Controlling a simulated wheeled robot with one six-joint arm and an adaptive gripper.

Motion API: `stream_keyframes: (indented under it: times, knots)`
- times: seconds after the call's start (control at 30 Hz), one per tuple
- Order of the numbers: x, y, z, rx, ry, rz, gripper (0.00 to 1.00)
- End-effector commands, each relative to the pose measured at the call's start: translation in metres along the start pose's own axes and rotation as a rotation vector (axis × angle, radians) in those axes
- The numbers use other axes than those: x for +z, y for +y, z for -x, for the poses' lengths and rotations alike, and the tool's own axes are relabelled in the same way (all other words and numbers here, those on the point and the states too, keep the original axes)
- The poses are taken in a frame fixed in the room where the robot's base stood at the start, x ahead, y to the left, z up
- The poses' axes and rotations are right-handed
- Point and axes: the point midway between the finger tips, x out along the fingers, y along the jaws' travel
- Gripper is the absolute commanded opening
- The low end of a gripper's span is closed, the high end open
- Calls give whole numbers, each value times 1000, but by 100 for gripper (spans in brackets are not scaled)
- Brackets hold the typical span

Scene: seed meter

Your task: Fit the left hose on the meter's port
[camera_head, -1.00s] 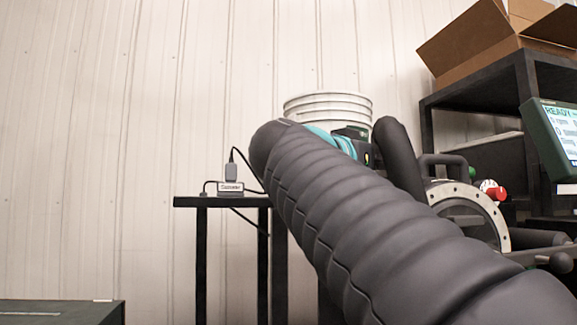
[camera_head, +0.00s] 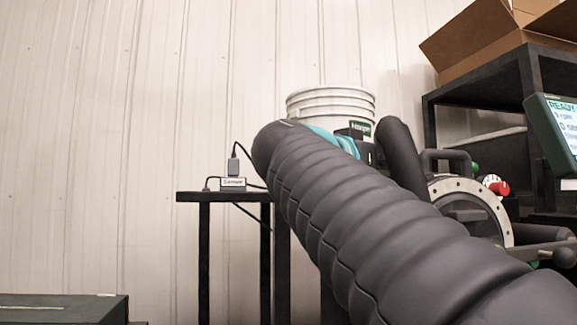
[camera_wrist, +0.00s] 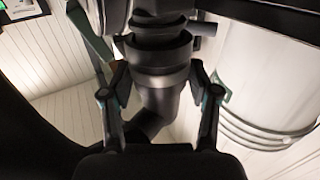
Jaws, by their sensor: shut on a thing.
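In the wrist view, my gripper (camera_wrist: 158,68) has one finger on each side of a dark hose (camera_wrist: 157,103) and is shut on it near a grey band. The hose bends away towards the lower left. A dark stepped collar (camera_wrist: 156,47) lies in line with it, just above the fingertips. I cannot tell whether that collar is the hose's cuff or the port, or whether they touch. In the head view the meter (camera_head: 470,208) shows a round bolted flange at the right.
A white bucket (camera_head: 330,102) stands behind my arm, and its wall (camera_wrist: 270,75) is close on the right in the wrist view. A small table (camera_head: 215,197) with a cabled device is left. A black shelf (camera_head: 478,92) bears an open carton (camera_head: 470,45). A screen (camera_head: 555,130) stands right.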

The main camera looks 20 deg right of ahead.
Motion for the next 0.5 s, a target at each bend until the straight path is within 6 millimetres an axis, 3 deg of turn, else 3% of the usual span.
stream_keyframes:
  times: [0.17,0.2,0.3,0.5]
  knots:
    - [2,0,0,0,1,-1,14]
    - [2,0,0,0,1,-1,63]
    - [2,0,0,0,1,-1,88]
    - [2,0,0,0,1,-1,90]
